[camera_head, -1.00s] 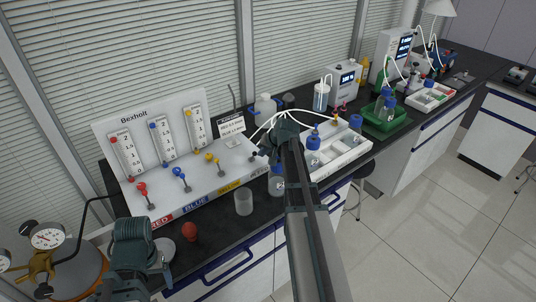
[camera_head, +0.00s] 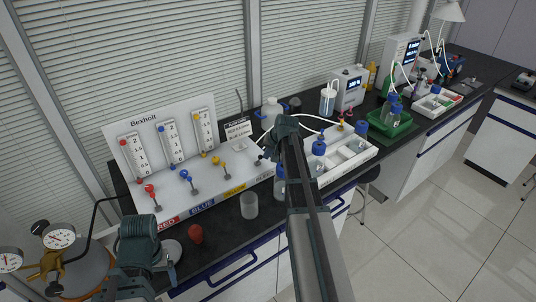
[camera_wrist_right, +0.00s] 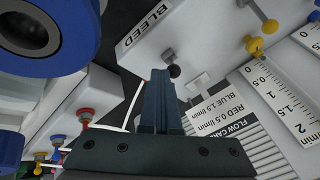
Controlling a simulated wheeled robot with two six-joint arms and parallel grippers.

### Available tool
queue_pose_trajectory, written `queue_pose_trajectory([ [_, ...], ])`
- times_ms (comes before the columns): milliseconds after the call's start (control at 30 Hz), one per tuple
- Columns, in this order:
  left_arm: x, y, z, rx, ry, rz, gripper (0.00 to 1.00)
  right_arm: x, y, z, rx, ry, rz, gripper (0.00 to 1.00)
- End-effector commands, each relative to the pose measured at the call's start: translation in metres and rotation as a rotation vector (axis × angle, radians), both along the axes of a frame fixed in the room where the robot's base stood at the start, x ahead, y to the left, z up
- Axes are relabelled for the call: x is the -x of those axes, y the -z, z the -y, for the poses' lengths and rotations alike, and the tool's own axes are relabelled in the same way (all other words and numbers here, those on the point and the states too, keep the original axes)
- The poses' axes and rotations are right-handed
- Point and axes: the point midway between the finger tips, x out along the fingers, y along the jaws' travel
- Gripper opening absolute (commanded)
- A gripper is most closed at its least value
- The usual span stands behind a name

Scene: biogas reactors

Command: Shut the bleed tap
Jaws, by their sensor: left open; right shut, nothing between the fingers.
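In the head view the right gripper (camera_head: 281,132) partly covers this end of the panel. My left gripper (camera_head: 150,262) is open at the lower left, away from the tap, its fingers hard to make out.
The Bexholt panel (camera_head: 135,112) carries red (camera_head: 152,192), blue (camera_head: 187,177) and yellow (camera_head: 219,163) taps. A clear beaker (camera_head: 249,206) and red bulb (camera_head: 196,235) stand before it. A white tray with blue-capped bottles (camera_head: 358,148) is right of my arm. Gauges (camera_head: 59,236) stand left.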

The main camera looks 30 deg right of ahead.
Motion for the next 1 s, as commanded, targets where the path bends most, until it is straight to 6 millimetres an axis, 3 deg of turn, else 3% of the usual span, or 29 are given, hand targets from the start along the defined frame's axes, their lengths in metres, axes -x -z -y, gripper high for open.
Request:
queue_pose_trajectory([
  [300,0.0,-0.034,0.0,0.0,0.0,0.0,0.83,-0.027,-0.016,0.0,0.018,-0.003,-0.226,0.0],
  [500,0.0,-0.042,0.0,0.0,0.001,0.0,0.83,-0.042,-0.017,-0.001,0.032,-0.002,-0.404,0.0],
  [667,0.0,-0.042,0.0,0.0,0.001,0.0,0.83,-0.05,-0.016,-0.003,0.035,0.001,-0.424,0.0],
  [1000,0.0,-0.044,0.0,0.0,0.001,0.0,0.83,-0.046,-0.019,-0.003,0.034,0.001,-0.42,0.0],
])
